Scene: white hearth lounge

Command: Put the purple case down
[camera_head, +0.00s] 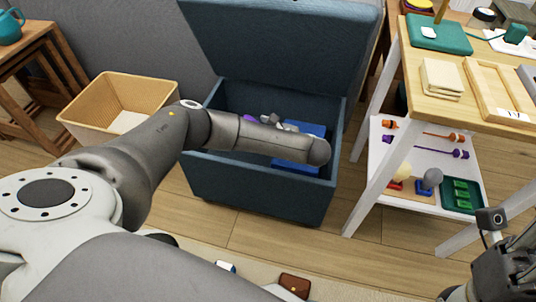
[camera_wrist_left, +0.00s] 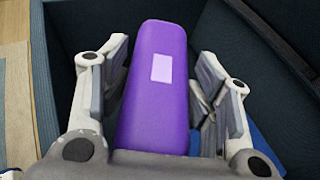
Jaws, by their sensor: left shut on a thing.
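The purple case (camera_wrist_left: 155,95) is a long rounded block with a pale label. My left gripper (camera_wrist_left: 163,62) is shut on it, one finger on each side, in the left wrist view. In the head view my left arm reaches over the open dark blue storage box (camera_head: 250,190), and the gripper (camera_head: 285,125) is largely hidden behind the arm. A bit of the purple case (camera_head: 249,118) shows inside the box opening. Whether the case touches the bottom is hidden. My right gripper (camera_head: 510,272) is partly seen at the lower right; its fingers are unclear.
A blue thing (camera_head: 296,168) lies inside the box, whose lid (camera_head: 285,40) stands open behind. A wicker basket (camera_head: 100,95) is left of the box. A white shelf table (camera_head: 362,185) with several small items stands to the right. A brown wallet-like thing (camera_head: 295,285) lies in front.

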